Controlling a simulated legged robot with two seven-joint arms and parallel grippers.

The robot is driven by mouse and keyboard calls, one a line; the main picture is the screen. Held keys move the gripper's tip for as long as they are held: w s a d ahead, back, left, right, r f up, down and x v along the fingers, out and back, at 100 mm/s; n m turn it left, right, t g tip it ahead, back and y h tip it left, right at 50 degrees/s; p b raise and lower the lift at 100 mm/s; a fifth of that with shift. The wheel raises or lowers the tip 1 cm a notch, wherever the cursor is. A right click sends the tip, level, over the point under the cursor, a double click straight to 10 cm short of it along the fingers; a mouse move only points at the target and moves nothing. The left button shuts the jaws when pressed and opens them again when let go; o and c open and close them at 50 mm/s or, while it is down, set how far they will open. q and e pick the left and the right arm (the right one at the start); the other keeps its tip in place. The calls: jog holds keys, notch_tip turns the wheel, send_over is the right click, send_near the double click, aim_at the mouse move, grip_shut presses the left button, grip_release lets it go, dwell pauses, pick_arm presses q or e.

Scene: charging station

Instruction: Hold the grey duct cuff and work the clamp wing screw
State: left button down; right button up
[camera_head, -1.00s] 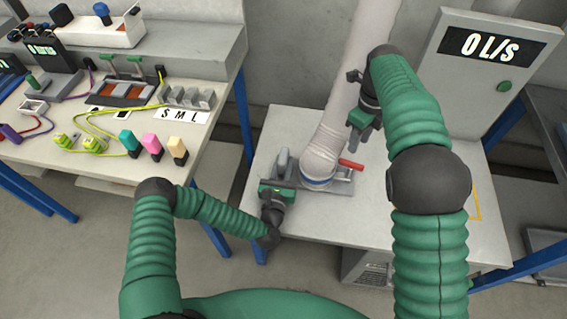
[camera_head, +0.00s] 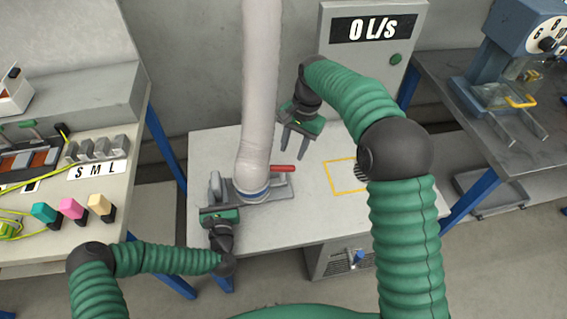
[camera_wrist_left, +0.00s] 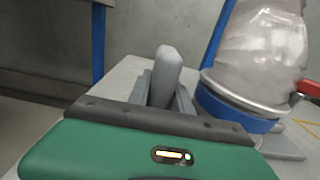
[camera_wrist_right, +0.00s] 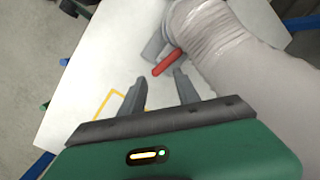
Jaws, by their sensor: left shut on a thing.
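The pale duct (camera_head: 258,100) comes down to a collar with a blue band (camera_head: 252,193) on a grey base plate (camera_head: 275,190). A red wing handle (camera_head: 282,168) sticks out right of the collar; it also shows in the right wrist view (camera_wrist_right: 166,62). My left gripper (camera_head: 217,200) is shut on a grey upright tab (camera_wrist_left: 166,72) left of the duct. I cannot tell whether this tab belongs to the cuff. My right gripper (camera_head: 294,144) is open and empty, above and slightly right of the red handle. Its spread fingers (camera_wrist_right: 158,80) point toward the handle without touching it.
A cabinet (camera_head: 350,70) reading 0 L/s with a green knob (camera_head: 395,59) stands behind the white table (camera_head: 300,222). A yellow outlined square (camera_head: 345,187) lies right of the duct. Benches with equipment flank the table on both sides.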

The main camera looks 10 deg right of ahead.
aim_at(283, 166)
jog(key=n, duration=0.6)
jog(key=shift+s+d+r+y, duration=0.1)
jog(key=shift+d+r+y, duration=0.05)
jog(key=shift+d+y, duration=0.25)
jog(key=a+f+n, duration=0.1)
jog(key=f+n, duration=0.1)
jog(key=n, duration=0.4)
jog(key=a+f+n+y, duration=0.1)
jog(key=f+n, duration=0.2)
jog(key=n, duration=0.2)
jog(key=w+a+f+n+t, duration=0.1)
jog(key=f+n, duration=0.2)
jog(key=n, duration=0.3)
jog(key=shift+a+n+y, duration=0.15)
jog(key=shift+n+y, duration=0.15)
jog(key=shift+c, duration=0.2)
grip_shut()
